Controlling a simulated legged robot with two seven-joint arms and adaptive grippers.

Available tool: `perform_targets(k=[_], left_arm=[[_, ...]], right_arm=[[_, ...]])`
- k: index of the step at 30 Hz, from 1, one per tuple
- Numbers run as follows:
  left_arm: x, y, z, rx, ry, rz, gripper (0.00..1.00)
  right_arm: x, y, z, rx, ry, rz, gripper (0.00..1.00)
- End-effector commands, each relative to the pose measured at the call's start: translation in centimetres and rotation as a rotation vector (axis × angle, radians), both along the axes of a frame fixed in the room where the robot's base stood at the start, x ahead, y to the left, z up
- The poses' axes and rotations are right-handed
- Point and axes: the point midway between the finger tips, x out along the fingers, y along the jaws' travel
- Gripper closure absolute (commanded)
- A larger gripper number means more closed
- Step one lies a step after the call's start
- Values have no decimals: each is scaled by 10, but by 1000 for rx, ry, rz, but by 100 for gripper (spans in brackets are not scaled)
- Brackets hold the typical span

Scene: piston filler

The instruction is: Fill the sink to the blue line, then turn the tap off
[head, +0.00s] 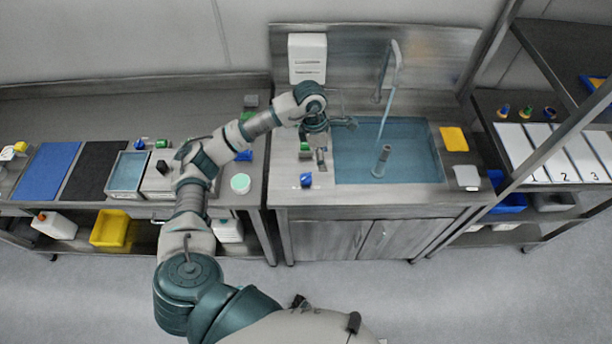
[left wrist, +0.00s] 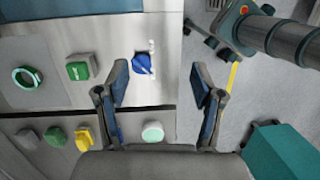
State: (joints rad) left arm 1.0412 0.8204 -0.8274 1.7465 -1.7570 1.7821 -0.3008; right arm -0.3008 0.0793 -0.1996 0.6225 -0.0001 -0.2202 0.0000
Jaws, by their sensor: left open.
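The sink (head: 437,165) holds blue-tinted water. A thin blue stream (head: 384,98) falls from the tap spout (head: 397,60) into it. An upright grey pipe (head: 382,160) stands in the water. I cannot make out the blue line. My left gripper (head: 333,141) is over the left edge of the sink, pointing down. In the left wrist view its fingers (left wrist: 160,95) are apart with nothing between them. A blue knob (head: 306,180) is on the counter left of the sink; it also shows in the left wrist view (left wrist: 142,63), just beyond the fingertips. My right gripper is out of view.
A green knob (head: 305,148) is on the same counter strip. A yellow sponge-like block (head: 454,139) and a pale block (head: 467,177) lie right of the sink. A white dispenser (head: 307,58) hangs behind. A shelf rack (head: 515,130) stands right. Open floor lies in front.

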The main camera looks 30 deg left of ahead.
Motion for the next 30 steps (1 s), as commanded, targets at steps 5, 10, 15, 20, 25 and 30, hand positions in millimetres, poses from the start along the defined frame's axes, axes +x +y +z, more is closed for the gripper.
perform_targets(k=[5,10,15,20,25,30], left_arm=[[0,53,17,190,25,45,33],[-1,56,1,206,34,48,33],[-1,55,-35,203,34,49,33],[-2,55,-74,201,34,47,33],[-2,55,-113,200,33,46,33],[-1,55,-140,200,32,47,33]], right_arm=[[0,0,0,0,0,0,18],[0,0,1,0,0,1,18],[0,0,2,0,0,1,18],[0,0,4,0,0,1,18],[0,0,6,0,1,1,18],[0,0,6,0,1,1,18]])
